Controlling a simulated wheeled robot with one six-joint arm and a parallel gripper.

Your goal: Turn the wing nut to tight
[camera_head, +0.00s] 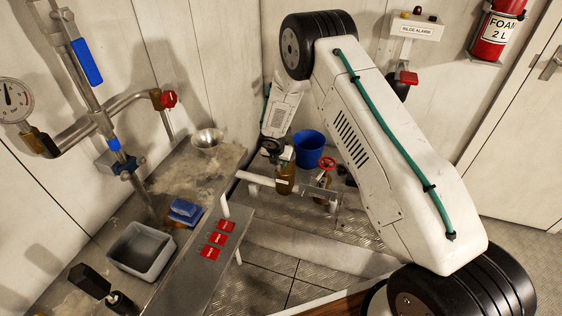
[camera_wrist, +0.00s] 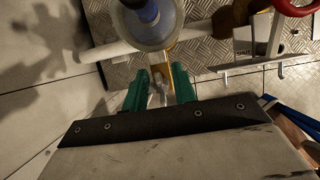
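In the wrist view, my gripper (camera_wrist: 162,83) shows two green fingers with a gap between them. A small silvery piece (camera_wrist: 158,94), which looks like the wing nut, lies in or just beyond this gap. A brass-coloured strip (camera_wrist: 181,82) lies close to the right finger. I see no clear contact of the fingers with the silvery piece, and its setting is too small to read. Just beyond the fingertips stands a round housing (camera_wrist: 150,22) with a blue middle. In the head view, my gripper is hidden or too small to make out near the brass-coloured housing (camera_head: 285,178).
A white pipe (camera_wrist: 100,52) and a red handwheel (camera_wrist: 293,6) are close by. A blue bucket (camera_head: 309,148) stands behind the housing.

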